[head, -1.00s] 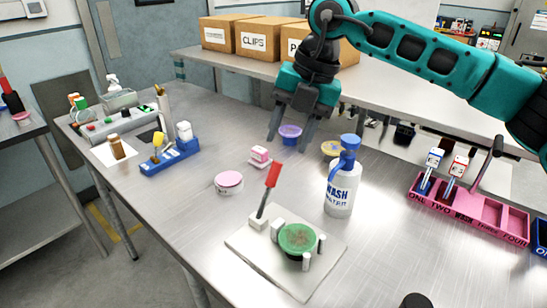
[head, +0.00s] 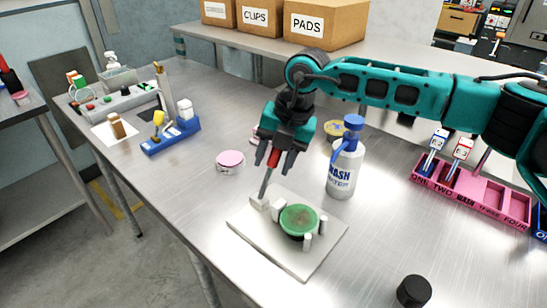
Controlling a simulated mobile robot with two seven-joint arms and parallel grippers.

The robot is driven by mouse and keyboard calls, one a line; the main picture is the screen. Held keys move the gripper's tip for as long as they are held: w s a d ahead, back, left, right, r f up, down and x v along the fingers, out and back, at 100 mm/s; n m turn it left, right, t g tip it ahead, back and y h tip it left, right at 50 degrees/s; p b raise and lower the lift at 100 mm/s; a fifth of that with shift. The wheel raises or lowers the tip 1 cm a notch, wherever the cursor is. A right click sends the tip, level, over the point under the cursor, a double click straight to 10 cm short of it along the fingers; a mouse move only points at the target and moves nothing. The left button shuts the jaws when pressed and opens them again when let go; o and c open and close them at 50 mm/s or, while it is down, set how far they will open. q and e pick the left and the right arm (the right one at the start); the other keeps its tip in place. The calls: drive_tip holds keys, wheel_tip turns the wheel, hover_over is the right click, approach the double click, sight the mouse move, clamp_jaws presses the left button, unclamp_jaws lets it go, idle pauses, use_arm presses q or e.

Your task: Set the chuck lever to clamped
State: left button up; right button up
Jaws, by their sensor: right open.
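The chuck is a pale plate (head: 315,262) on the metal table, with a round green disc (head: 299,220) held among small white posts. The chuck lever (head: 264,183) rises from a white block at the plate's back left corner. It stands nearly upright, leaning slightly right, and its red handle (head: 274,158) shows at the top. My right gripper (head: 273,168) points down over the handle, with its open fingers on either side of it. I cannot tell whether the fingers touch the handle. My left gripper is not in view.
A wash bottle (head: 343,168) stands close to the right of my right gripper. A pink-lidded jar (head: 230,162) stands left of the lever. A pink rack (head: 475,190) is at the right, and a black knob-like object (head: 413,291) is at the front.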

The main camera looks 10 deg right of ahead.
drive_tip(key=shift+f, duration=0.3)
clamp_jaws()
idle(0.3)
